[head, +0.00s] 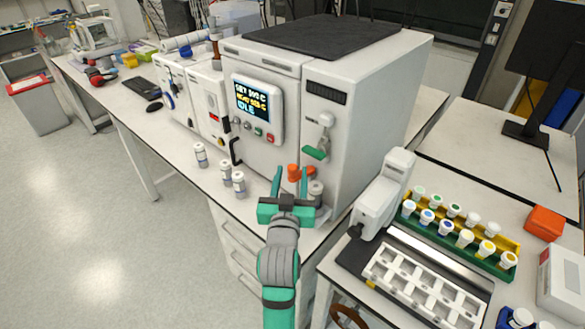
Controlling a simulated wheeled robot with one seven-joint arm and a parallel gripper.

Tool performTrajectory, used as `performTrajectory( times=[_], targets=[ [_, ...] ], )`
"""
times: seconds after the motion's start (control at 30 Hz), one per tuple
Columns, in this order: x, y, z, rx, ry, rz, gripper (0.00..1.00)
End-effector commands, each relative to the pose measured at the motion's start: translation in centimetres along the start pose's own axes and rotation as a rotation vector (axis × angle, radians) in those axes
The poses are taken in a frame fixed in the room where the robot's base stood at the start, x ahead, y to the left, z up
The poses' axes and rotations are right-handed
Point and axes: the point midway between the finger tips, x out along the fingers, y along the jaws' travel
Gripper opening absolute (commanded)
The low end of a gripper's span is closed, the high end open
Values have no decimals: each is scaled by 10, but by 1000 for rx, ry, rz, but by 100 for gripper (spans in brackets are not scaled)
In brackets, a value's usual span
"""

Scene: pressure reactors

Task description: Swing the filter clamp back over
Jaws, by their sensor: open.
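My gripper (291,180) is teal and open, in front of the large white reactor cabinet (265,95), with its two fingers pointing away from me. A small orange part (295,172) shows between and behind the fingertips; I cannot tell whether they touch it. It may be the filter clamp, but it is too small and partly covered to be sure. A grey-topped cylinder (316,190) stands just right of the fingers at the cabinet's foot. Above it, a green lever (316,153) hangs under a white fitting on the cabinet front.
Several small vials (226,172) stand on the bench left of my gripper. A white device (384,193) stands at right, beside a vial rack (460,232) and a white tray (425,285). A display (251,100) is on the cabinet front.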

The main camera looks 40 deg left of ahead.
Motion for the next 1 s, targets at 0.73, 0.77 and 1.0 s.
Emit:
performTrajectory(
  times=[0.73,0.77,1.0],
  targets=[
    [33,0,0,0,0,0,15],
    [33,0,0,0,0,0,8],
    [33,-2,0,-1,-1,-11,0]
  ],
)
